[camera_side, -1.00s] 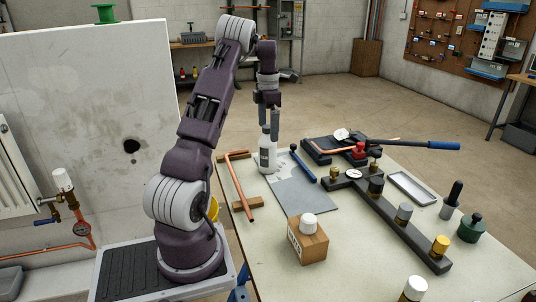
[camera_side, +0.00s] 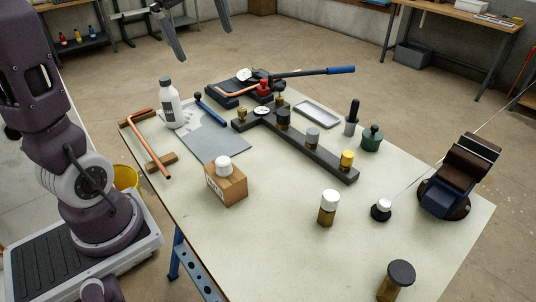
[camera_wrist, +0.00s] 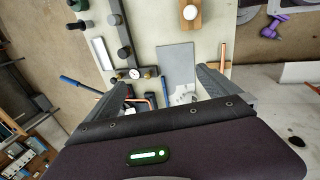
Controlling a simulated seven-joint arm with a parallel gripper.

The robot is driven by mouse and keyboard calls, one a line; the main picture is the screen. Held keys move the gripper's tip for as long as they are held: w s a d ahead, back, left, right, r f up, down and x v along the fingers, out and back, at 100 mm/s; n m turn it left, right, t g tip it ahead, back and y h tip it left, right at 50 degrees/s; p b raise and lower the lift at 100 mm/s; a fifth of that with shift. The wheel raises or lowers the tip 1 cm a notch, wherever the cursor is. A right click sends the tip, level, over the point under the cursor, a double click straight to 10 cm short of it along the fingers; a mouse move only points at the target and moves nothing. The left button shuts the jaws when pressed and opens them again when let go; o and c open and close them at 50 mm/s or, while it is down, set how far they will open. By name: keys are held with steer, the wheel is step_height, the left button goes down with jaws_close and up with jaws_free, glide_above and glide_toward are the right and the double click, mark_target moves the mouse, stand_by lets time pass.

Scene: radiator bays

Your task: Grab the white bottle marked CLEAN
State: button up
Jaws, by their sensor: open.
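A white bottle (camera_side: 172,107) with a grey cap stands upright at the far left of the table, beside a grey mat. It carries a small dark mark that is too small to read. My gripper (camera_side: 205,45) is at the top of the side view, its two fingers spread and empty. In the picture it is above the bottle and apart from it. In the wrist view my gripper (camera_wrist: 163,76) shows its fingers on either side of the grey mat's end. I cannot clearly pick out the bottle there.
A copper pipe (camera_side: 150,143) on wooden blocks lies left of the bottle, and a blue-handled tool (camera_side: 210,110) lies right of it. A pipe bender (camera_side: 255,88) stands behind.

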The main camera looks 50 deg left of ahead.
steer(key=s+d+f+m+t, duration=0.1)
steer(key=s+d+f+m, duration=0.1)
steer(key=s+d+m, duration=0.7)
steer(key=d+m, duration=0.2)
steer(key=d, duration=0.2)
steer(key=shift+t, duration=0.3)
steer(key=s+d+f+m, duration=0.1)
steer(key=s+m, duration=0.1)
steer(key=s+d+f+m, duration=0.1)
steer(key=s+f+m, duration=0.1)
steer(key=m, duration=0.1)
steer(key=s+d+f+m+t, duration=0.1)
steer(key=s+d+f+m, duration=0.1)
steer(key=shift+s+d, duration=0.1)
steer(key=shift+s, duration=0.2)
steer(key=c, duration=0.3)
steer(key=shift+s+f+m, duration=0.1)
steer(key=shift+m, duration=0.3)
steer(key=shift+c, duration=0.5)
